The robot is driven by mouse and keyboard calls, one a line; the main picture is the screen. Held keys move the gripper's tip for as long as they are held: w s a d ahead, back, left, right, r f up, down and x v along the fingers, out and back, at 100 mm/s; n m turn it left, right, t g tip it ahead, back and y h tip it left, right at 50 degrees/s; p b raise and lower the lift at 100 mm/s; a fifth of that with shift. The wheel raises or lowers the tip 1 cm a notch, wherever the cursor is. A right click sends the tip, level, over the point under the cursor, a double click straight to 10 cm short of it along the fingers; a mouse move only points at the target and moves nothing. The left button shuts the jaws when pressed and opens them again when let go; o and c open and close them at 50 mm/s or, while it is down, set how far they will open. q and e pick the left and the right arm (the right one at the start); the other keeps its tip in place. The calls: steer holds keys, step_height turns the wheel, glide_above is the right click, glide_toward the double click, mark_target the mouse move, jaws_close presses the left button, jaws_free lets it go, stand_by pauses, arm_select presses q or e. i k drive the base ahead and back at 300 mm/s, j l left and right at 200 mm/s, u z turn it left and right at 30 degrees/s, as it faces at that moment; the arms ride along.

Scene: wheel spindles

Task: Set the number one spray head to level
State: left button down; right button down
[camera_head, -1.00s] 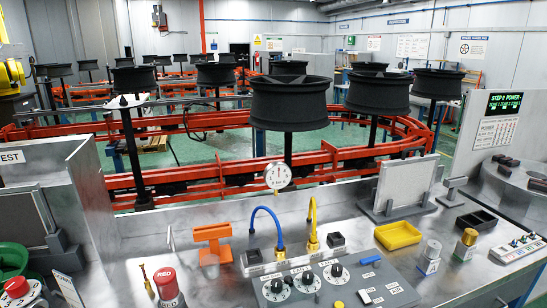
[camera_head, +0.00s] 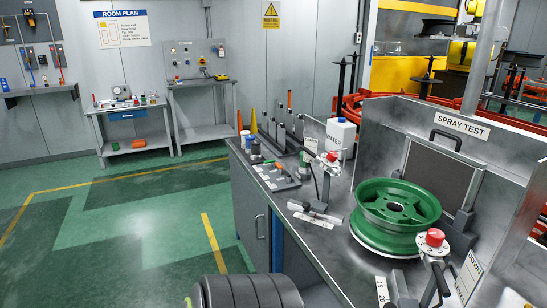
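Two spray heads with red round caps stand at the spray test bench. The farther spray head (camera_head: 329,158) is on a dark stand left of the green wheel, with a labelled plate (camera_head: 315,213) at its foot. The nearer spray head (camera_head: 434,239) is at the lower right, in front of the wheel, with a numbered scale plate (camera_head: 382,291) near its foot. I cannot tell which is number one, nor read their exact tilt. The green wheel (camera_head: 398,208) lies flat on a pale round base. Neither of my grippers is in view.
A "SPRAY TEST" panel (camera_head: 462,126) walls the bench's back. A white water jug (camera_head: 341,136), bottles and a tool tray (camera_head: 274,176) stand at its far left end. A dark ribbed round object (camera_head: 247,291) is at the bottom edge. Green floor (camera_head: 130,235) at left is clear.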

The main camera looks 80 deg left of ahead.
mark_target(333, 169)
steer(key=u, duration=2.1)
